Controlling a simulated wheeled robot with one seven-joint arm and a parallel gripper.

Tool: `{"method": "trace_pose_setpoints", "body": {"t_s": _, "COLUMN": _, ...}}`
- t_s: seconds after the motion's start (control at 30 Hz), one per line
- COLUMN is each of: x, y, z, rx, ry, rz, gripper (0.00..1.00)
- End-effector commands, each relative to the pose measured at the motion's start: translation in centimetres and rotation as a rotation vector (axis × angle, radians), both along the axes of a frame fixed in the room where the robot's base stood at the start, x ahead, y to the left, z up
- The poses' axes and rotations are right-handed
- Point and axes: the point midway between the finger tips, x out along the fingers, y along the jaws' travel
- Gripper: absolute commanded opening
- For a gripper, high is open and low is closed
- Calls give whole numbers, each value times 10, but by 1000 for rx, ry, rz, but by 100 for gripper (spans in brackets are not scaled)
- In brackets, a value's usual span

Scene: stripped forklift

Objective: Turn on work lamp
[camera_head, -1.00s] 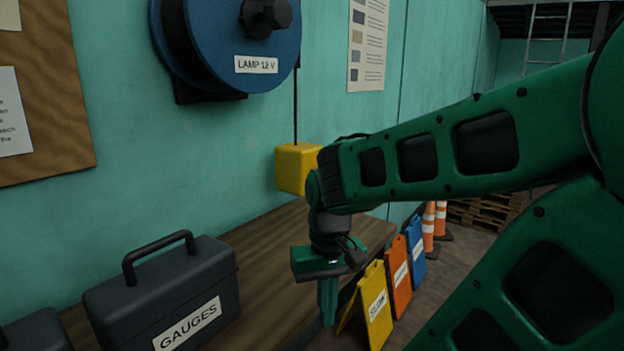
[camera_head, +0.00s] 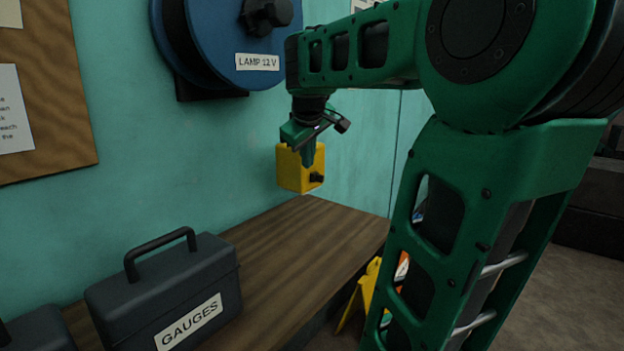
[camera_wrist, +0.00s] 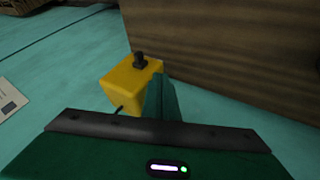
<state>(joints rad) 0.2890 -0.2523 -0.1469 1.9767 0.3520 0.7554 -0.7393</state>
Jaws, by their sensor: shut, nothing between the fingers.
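A yellow box (camera_head: 290,168) hangs in front of the teal wall, below the blue reel (camera_head: 232,40) labelled "LAMP 12 V". A small black knob or switch (camera_head: 317,178) sticks out of the box's right-hand face. The box also shows in the wrist view (camera_wrist: 122,84), with the black knob (camera_wrist: 140,61) on it. My gripper (camera_head: 308,163) is shut and empty, pointing down just in front of the box, close to the knob. In the wrist view the shut fingers (camera_wrist: 162,95) overlap the box's edge; I cannot tell whether they touch it.
A wooden bench (camera_head: 300,245) runs along the wall below. A dark case labelled "GAUGES" (camera_head: 170,290) stands on it at the left. A yellow folding sign (camera_head: 362,292) stands beyond the bench. The bench top right of the case is clear.

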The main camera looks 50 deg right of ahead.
Motion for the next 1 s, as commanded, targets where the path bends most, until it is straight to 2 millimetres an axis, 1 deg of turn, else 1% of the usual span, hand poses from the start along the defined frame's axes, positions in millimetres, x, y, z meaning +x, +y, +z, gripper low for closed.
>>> {"method": "trace_pose_setpoints", "body": {"t_s": 0.27, "x": 0, "y": 0, "z": -1, "rx": 1, "ry": 0, "rz": -1, "gripper": 0}}
{"method": "trace_pose_setpoints", "body": {"t_s": 0.43, "x": 3, "y": -5, "z": -9, "rx": 2, "ry": 2, "rz": -2, "gripper": 0}}
{"method": "trace_pose_setpoints", "body": {"t_s": 0.57, "x": 10, "y": -13, "z": -25, "rx": 4, "ry": 5, "rz": -3, "gripper": 0}}
{"method": "trace_pose_setpoints", "body": {"t_s": 0.9, "x": 36, "y": -41, "z": -76, "rx": 4, "ry": 5, "rz": -5, "gripper": 0}}
{"method": "trace_pose_setpoints", "body": {"t_s": 0.97, "x": 40, "y": -46, "z": -84, "rx": 4, "ry": 5, "rz": -5, "gripper": 0}}
{"method": "trace_pose_setpoints", "body": {"t_s": 1.0, "x": 40, "y": -53, "z": -82, "rx": 2, "ry": 2, "rz": -7, "gripper": 0}}
